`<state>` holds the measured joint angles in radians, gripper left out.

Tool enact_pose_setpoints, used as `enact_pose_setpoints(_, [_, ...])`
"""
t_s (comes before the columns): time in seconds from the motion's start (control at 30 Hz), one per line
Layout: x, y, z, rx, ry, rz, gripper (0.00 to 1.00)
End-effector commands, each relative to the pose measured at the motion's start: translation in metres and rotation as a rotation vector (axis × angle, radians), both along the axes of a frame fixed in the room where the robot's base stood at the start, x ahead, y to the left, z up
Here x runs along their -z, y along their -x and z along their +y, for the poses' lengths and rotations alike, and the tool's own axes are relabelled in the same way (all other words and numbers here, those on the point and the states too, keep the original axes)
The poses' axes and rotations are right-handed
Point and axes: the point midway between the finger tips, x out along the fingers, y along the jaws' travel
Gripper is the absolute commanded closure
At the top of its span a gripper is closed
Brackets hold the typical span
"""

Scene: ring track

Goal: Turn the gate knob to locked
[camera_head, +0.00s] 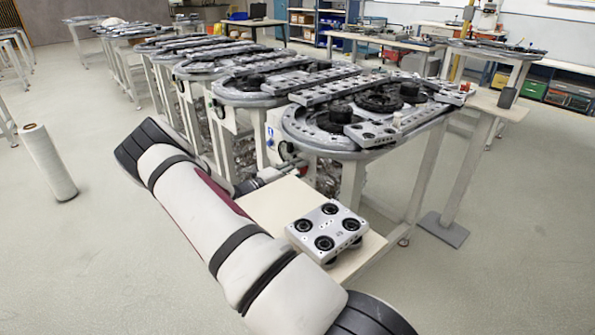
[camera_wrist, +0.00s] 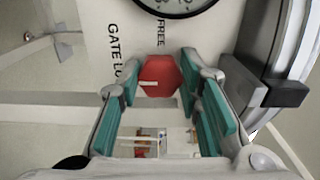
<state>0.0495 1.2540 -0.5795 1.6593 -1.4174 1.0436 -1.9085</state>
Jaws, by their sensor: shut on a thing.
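The gate knob (camera_wrist: 160,76) is a red, many-sided knob on a pale panel (camera_wrist: 105,15) in the wrist view. A short white mark on it lies level in the picture, on its left part. My gripper (camera_wrist: 160,68) is shut on the knob, with one teal-padded finger on its left and one on its right. The word "FREE" is printed above the knob. Lettering beginning "GATE LO" runs down to its left, and the left finger hides the rest. In the head view I cannot make out the knob clearly.
A round gauge (camera_wrist: 178,3) sits above the knob. A dark block on a metal rail (camera_wrist: 283,93) stands close on the right. In the head view, a grey four-wheeled device (camera_head: 326,232) lies on a pale board (camera_head: 285,205) beside my arm, before the ring-track tables (camera_head: 300,135).

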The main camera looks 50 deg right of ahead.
Motion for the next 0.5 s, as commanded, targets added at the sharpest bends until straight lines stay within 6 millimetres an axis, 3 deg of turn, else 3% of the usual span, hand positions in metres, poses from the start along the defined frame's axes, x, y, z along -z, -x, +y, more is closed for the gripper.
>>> enact_pose_setpoints(0.2, [0.0014,-0.0003,0.0008,-0.001,-0.003,0.001,0.96])
enact_pose_setpoints(0.23, [0.0014,-0.0003,0.0008,-0.001,-0.003,0.001,0.63])
enact_pose_setpoints(0.3, [0.0013,-0.0003,0.0008,-0.001,-0.002,0.001,0.48])
enact_pose_setpoints(0.5, [0.0007,-0.0001,0.0004,-0.001,-0.001,0.0,0.47])
